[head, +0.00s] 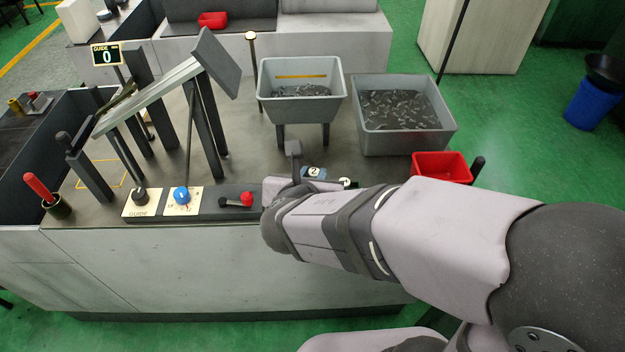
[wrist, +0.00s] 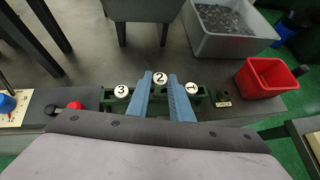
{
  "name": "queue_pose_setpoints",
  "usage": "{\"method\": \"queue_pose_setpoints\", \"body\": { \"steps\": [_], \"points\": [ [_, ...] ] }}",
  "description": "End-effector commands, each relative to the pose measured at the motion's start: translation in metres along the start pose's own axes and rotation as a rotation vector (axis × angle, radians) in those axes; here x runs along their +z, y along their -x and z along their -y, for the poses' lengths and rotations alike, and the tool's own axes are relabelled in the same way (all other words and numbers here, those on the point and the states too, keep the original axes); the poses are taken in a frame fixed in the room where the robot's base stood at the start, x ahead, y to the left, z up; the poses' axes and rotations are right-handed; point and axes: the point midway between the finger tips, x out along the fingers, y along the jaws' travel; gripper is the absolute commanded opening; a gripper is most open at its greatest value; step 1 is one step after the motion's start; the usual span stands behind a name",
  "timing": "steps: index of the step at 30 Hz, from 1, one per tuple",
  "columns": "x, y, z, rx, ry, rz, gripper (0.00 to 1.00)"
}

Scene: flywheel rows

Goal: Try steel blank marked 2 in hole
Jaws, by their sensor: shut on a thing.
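The steel blank marked 2 (wrist: 160,77) shows its white numbered end in the wrist view, and the 2 also shows in the head view (head: 314,171). My gripper (wrist: 160,86) has its two blue fingers on either side of this blank and is shut on it. The blank is in line with the green rack (wrist: 203,98); I cannot tell whether it is clear of its seat. Blanks marked 3 (wrist: 121,92) and 1 (wrist: 193,87) sit left and right of it. A small dark piece with a label (wrist: 223,101) stands right of the rack; its hole is unclear.
A red bin (head: 441,167) and a grey bin of metal parts (head: 403,115) stand right. Another grey bin (head: 301,88) stands on legs behind. A sloped rail (head: 150,93) with posts and a control panel (head: 238,202) are left. My arm hides the bench's front right.

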Motion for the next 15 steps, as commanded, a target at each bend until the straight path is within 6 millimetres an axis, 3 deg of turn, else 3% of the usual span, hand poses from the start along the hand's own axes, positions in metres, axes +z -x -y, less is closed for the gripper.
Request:
{"method": "queue_pose_setpoints", "body": {
  "steps": [1,6,15],
  "points": [
    [0.012,0.008,0.000,0.002,-0.005,0.003,0.02],
    [0.034,0.023,0.000,0.002,-0.003,0.002,0.02],
    [0.053,0.036,0.000,0.000,0.000,0.001,0.02]
  ]
}}
